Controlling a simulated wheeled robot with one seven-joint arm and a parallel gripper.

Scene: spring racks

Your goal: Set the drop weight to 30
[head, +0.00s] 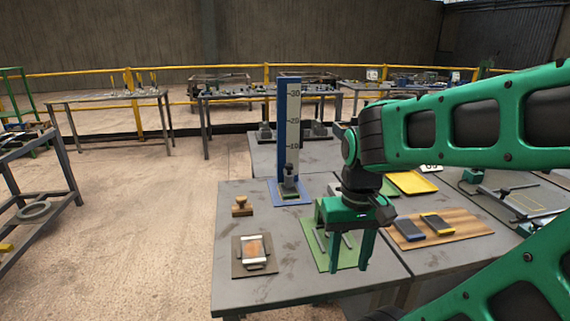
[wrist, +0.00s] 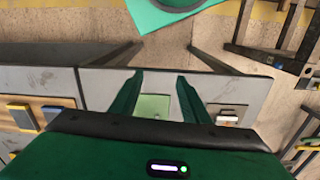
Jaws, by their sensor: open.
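The upright scale (head: 293,105) has a blue back and a white face marked 10, 20 and 30 from bottom to top. The drop weight seems to be the small dark grey piece (head: 289,176) at the foot of the scale, below the 10 mark, above a blue base plate (head: 302,199). My gripper (head: 349,266) points down, open and empty, in front and to the right of the scale. It is above a green mat (head: 323,262). In the wrist view my spread fingers (wrist: 160,78) flank the green mat (wrist: 153,106). The scale cannot be made out in that view.
A wooden block (head: 242,206) stands left of the scale base. A brown board with a framed piece (head: 254,250) lies at the front left. A wooden board with two dark blocks (head: 432,229) and a yellow tray (head: 411,182) are to the right. Bare tabletop (head: 235,225) shows at left.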

